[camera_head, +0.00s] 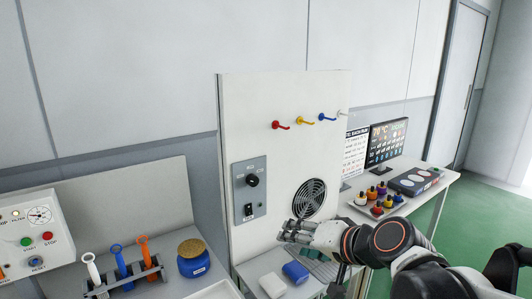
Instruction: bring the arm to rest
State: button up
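My gripper (291,231) is at the lower centre, in front of the white panel (245,140). My arm reaches in from the lower right and points left. The fingers are small and seen from the side, so I cannot tell if they are open or shut. No object is clearly visible between them. Below the gripper, a blue block (296,271) and a white block (272,285) lie on the bench, apart from the fingers.
The panel carries red, yellow and blue hooks (302,122), a dark knob and switch (249,190), and a round fan grille (309,198). A blue jar (194,262) and a tool rack (125,280) stand left. A tray of small bottles (378,207) and a monitor (387,143) stand right.

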jog(key=s+d+f+n+g+h, duration=0.1)
jog(key=s+d+f+h, duration=0.1)
jog(key=s+d, duration=0.4)
jog(key=s+d+f+n+g+h, duration=0.1)
jog(key=s+d+f+n+h, duration=0.1)
jog(key=s+d, duration=0.4)
jog(key=s+f+h, duration=0.1)
jog(key=s+h, duration=0.1)
jog(key=s, duration=0.1)
jog(key=shift+d+f+g+h, duration=0.15)
jog(key=shift+f+g+h, duration=0.15)
jog(key=shift+h, duration=0.1)
jog(key=shift+s, duration=0.1)
